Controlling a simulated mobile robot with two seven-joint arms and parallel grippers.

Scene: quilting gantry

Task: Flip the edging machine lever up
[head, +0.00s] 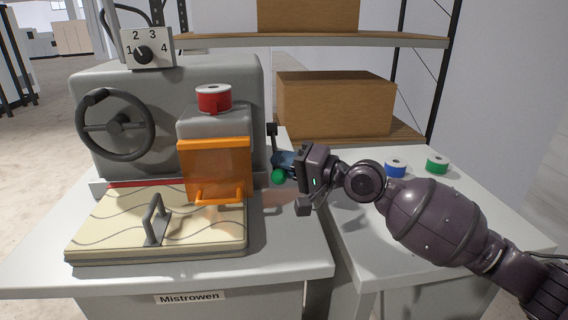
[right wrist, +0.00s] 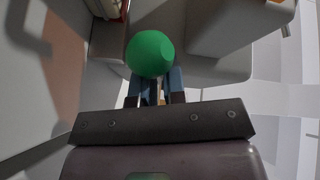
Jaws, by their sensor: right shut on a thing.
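The edging machine (head: 170,90) is a grey unit on a table, with a handwheel on its front. A lever with a green ball knob (head: 278,177) is at the machine's right side; the knob also shows in the right wrist view (right wrist: 149,53). My right gripper (head: 284,163) reaches in from the right. Its blue fingers are shut at the green knob, which sticks out past their tips in the right wrist view. The lever's shaft is mostly hidden by the fingers, so its exact angle is unclear. My left gripper is not in view.
An orange guard (head: 214,170) stands at the machine's front above a quilted panel (head: 105,220) with a handle. A red spool (head: 213,97) sits on top. Blue (head: 395,168) and green (head: 437,165) spools stand on the right table. A cardboard box (head: 335,105) is behind.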

